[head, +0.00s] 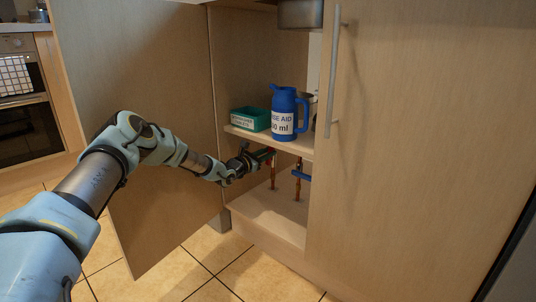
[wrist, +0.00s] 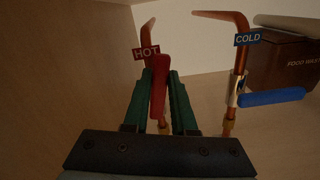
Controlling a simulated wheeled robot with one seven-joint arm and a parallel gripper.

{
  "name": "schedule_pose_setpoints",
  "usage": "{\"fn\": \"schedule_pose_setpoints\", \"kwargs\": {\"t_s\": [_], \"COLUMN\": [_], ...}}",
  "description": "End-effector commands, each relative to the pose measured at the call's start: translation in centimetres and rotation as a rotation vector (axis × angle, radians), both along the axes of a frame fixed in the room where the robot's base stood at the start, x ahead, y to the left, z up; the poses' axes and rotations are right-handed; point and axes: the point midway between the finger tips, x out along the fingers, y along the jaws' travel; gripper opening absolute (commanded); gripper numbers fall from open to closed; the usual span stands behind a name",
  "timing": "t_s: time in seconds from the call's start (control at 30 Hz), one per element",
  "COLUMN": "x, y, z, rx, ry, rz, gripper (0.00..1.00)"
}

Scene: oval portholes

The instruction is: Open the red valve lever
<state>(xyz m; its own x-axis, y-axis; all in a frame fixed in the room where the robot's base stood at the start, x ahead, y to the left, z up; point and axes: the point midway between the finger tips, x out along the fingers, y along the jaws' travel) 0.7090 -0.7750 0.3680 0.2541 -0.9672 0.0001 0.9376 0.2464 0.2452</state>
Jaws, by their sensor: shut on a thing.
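The red valve lever (wrist: 158,88) is on the copper pipe tagged HOT (wrist: 146,53) in the wrist view. It points toward my wrist camera and sits between the green fingers of my gripper (wrist: 159,95), which are shut on it. In the head view my gripper (head: 266,155) reaches into the cupboard under the shelf, at the left copper pipe (head: 273,172). The red lever is mostly hidden there by the gripper. The valve body behind the lever is partly hidden in the wrist view.
A blue lever (wrist: 272,97) sits on the COLD pipe (wrist: 239,60), close on the right. A brown box (wrist: 285,65) stands behind it. The shelf above holds a blue jug (head: 285,112) and a green box (head: 250,119). The left cupboard door (head: 150,200) is open; the right door (head: 420,150) is closed.

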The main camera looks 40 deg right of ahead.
Motion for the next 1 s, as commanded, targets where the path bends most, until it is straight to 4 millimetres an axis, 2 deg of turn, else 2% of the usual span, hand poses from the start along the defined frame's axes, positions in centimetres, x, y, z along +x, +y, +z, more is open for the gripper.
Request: {"fn": "schedule_pose_setpoints", "kwargs": {"t_s": [0.07,0.1,0.37,0.73,1.0], "x": [0.1,0.1,0.0,-0.3,-2.1], "y": [0.1,0.1,0.0,-0.1,-0.4], "z": [0.0,0.0,0.0,0.0,-0.4], "rx": [0.001,0.001,0.001,0.009,0.073], "ry": [-0.001,-0.001,-0.002,-0.033,-0.27], "rz": [0.001,0.001,0.0,-0.002,-0.005], "gripper": [0.0,0.26,0.55,0.55,0.55]}}
